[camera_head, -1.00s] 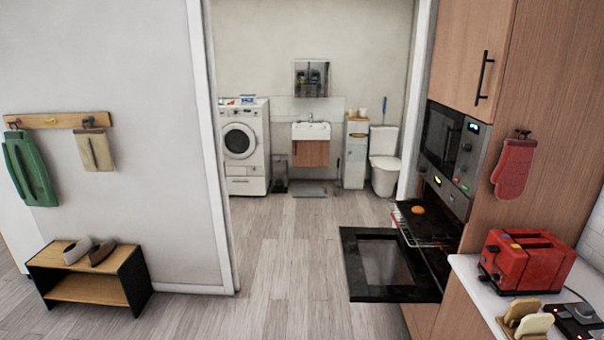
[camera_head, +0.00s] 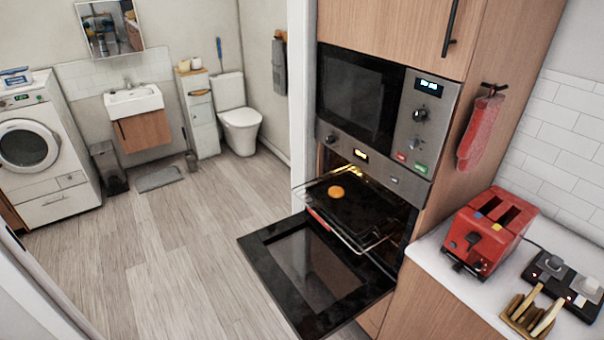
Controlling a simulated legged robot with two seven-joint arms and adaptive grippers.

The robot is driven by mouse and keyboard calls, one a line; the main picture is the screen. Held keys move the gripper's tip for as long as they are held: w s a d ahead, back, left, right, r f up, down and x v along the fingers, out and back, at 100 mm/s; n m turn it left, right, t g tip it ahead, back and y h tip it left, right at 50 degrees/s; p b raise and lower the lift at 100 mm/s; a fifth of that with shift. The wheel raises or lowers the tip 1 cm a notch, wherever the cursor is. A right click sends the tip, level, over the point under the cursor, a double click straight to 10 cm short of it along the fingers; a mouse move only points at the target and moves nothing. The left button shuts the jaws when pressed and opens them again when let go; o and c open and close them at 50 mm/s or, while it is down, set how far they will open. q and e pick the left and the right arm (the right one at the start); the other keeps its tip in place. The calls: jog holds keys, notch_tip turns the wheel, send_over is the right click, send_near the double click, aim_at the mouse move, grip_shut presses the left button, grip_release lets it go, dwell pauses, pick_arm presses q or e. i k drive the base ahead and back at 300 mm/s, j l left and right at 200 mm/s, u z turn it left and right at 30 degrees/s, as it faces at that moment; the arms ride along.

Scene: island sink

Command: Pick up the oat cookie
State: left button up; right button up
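The oat cookie appears to be the small round orange-brown item (camera_head: 336,192) lying on a dark baking tray (camera_head: 362,212). The tray sits on a wire rack (camera_head: 345,240) pulled partly out of the lit oven (camera_head: 372,168). The oven door (camera_head: 305,268) is folded down and open below the rack. Neither of my grippers shows in the head view.
A red toaster (camera_head: 488,230) stands on the white counter (camera_head: 432,256) at right, with a toast rack (camera_head: 534,316) and a power strip (camera_head: 566,282) near it. A red oven mitt (camera_head: 481,130) hangs on the cabinet side. The wooden floor (camera_head: 195,235) left of the oven door is clear.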

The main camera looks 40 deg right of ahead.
aim_at(335, 191)
jog(key=i+z, duration=0.1)
jog(key=i, duration=0.55)
jog(key=i+j+z, duration=0.1)
jog(key=i, duration=0.55)
jog(key=i+j+z, duration=0.1)
jog(key=i, duration=0.55)
jog(key=j, duration=0.1)
